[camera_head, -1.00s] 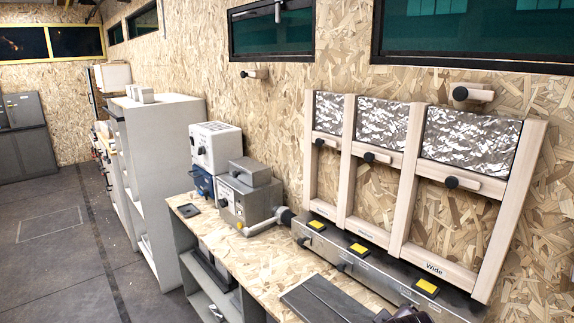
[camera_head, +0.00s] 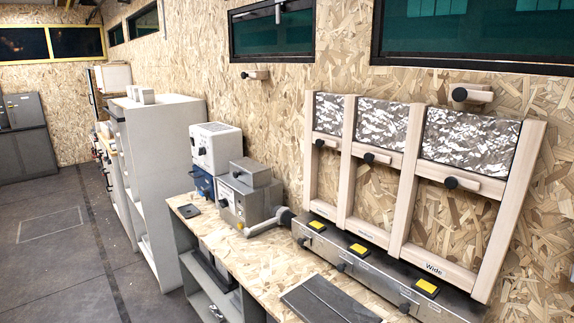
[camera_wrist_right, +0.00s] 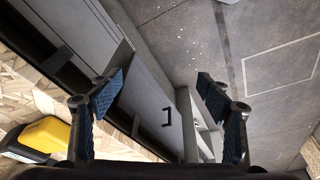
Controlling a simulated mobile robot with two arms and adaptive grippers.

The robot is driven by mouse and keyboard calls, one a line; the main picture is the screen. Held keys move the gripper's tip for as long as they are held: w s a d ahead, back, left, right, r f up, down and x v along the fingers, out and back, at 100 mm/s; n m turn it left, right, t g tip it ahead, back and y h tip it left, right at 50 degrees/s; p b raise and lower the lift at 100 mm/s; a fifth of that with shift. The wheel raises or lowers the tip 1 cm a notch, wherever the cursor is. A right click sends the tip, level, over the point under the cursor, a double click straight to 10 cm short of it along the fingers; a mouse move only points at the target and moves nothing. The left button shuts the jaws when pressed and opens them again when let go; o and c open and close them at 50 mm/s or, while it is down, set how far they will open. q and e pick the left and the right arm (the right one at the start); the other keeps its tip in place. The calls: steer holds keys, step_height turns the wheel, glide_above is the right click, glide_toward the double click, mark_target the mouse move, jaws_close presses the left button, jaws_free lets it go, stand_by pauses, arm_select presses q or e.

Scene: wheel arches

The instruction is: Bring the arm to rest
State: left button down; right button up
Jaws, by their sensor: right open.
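My right gripper (camera_wrist_right: 158,105) is in the right wrist view. Its two blue-padded fingers are apart, with nothing between them. Beyond the fingers are a grey cabinet front with a dark handle (camera_wrist_right: 167,117) and the dark floor (camera_wrist_right: 255,50). Neither gripper shows in the head view now, and my left gripper is in no frame.
The OSB workbench (camera_head: 245,257) runs along the wall with a grey machine (camera_head: 248,197) and a blue-white device (camera_head: 214,150) on it. Floor (camera_head: 60,260) at left is clear.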

steer(key=s+f+g, duration=0.1)
steer(key=s+f, duration=0.2)
steer(key=f, duration=2)
steer(key=s+d+f+g, duration=0.1)
steer(key=s+d+f, duration=0.2)
steer(key=s+f, duration=1.2)
steer(key=shift+s+f, duration=0.2)
steer(key=shift+s, duration=0.75)
